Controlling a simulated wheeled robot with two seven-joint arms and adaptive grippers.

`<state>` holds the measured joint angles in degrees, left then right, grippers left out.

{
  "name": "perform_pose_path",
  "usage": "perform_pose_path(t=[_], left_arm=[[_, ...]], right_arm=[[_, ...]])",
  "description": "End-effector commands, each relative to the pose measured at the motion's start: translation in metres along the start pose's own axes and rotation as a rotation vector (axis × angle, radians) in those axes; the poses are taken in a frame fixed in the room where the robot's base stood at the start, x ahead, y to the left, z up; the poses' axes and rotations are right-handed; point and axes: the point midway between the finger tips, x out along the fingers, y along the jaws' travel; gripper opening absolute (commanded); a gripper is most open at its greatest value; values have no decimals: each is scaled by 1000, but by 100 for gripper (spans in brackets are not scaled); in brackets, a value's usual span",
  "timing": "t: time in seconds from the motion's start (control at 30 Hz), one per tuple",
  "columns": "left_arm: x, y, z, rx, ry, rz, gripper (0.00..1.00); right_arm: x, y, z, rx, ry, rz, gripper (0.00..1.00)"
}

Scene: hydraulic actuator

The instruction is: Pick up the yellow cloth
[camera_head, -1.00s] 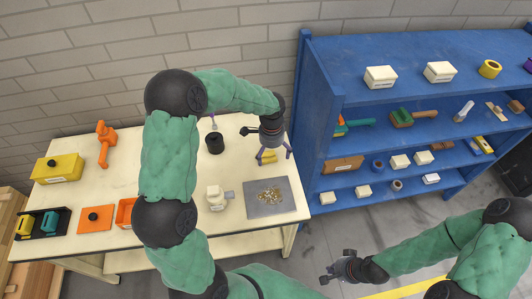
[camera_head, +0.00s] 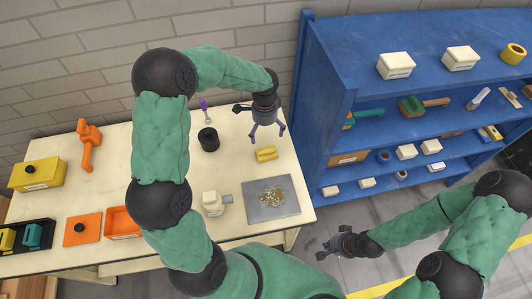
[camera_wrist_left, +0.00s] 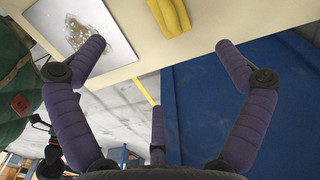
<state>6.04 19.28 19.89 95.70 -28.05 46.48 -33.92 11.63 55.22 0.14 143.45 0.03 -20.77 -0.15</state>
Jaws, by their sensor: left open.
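The yellow cloth (camera_head: 266,154) lies folded on the cream table near its right end, just behind the grey tray. It also shows at the top of the left wrist view (camera_wrist_left: 169,16). My left gripper (camera_head: 268,131) is open and empty, above and a little behind the cloth in the head view. In the left wrist view its purple fingers (camera_wrist_left: 158,50) are spread wide, with the cloth beyond their tips and not between them. My right gripper (camera_head: 327,248) is over the floor right of the table, far from the cloth; its finger opening is too small to judge.
A grey tray (camera_head: 253,208) with small bits lies in front of the cloth. A black cup (camera_head: 208,139) and a white bottle-like object (camera_head: 212,203) stand left. The blue shelf (camera_head: 325,110) rises close on the right of the table.

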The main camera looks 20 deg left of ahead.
Motion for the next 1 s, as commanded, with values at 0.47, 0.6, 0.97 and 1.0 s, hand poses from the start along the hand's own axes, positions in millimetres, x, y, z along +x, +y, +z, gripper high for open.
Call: perform_pose_path(t=[0.47, 0.6, 0.97, 1.0], left_arm=[[56, 0, 0, 0, 0, 0, 100], [61, 0, 0, 0, 0, 0, 100], [98, 1, 0, 1, -2, 3, 100], [104, 1, 0, 0, -2, 3, 100]], right_arm=[[53, 19, -2, 0, 0, 0, 0], [57, 20, -2, 0, 0, 0, 0], [62, 22, -3, 0, 1, 0, 0], [63, 22, -3, 0, 1, 0, 0]])
